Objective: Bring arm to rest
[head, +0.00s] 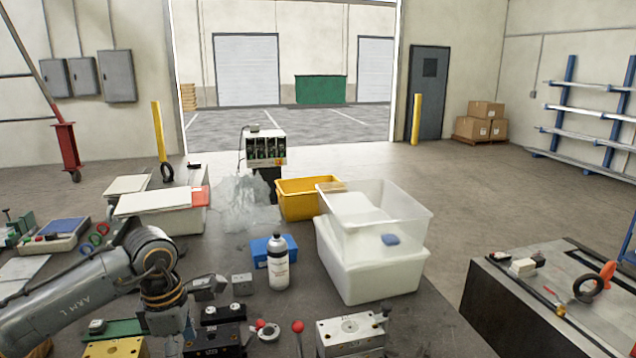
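My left arm (75,297) comes in from the left over the bench and bends down at the wrist. My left gripper (172,335) points down among the mould blocks at the front left. Its fingertips cannot be made out, so its opening is unclear. A dark mould base (214,341) stands just right of it. A brass-coloured block (115,348) with a green part lies to its left. A silver mould base (350,333) with a round centre is at the front middle. My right arm and gripper are not in view.
A white bottle (278,264) stands by a blue box (262,248). Stacked clear and white bins (372,272) and a yellow bin (296,203) sit behind. Small grey blocks (242,284) lie near the wrist. Red-knobbed levers (298,328) stick up in front. A dark bench (500,305) is at right.

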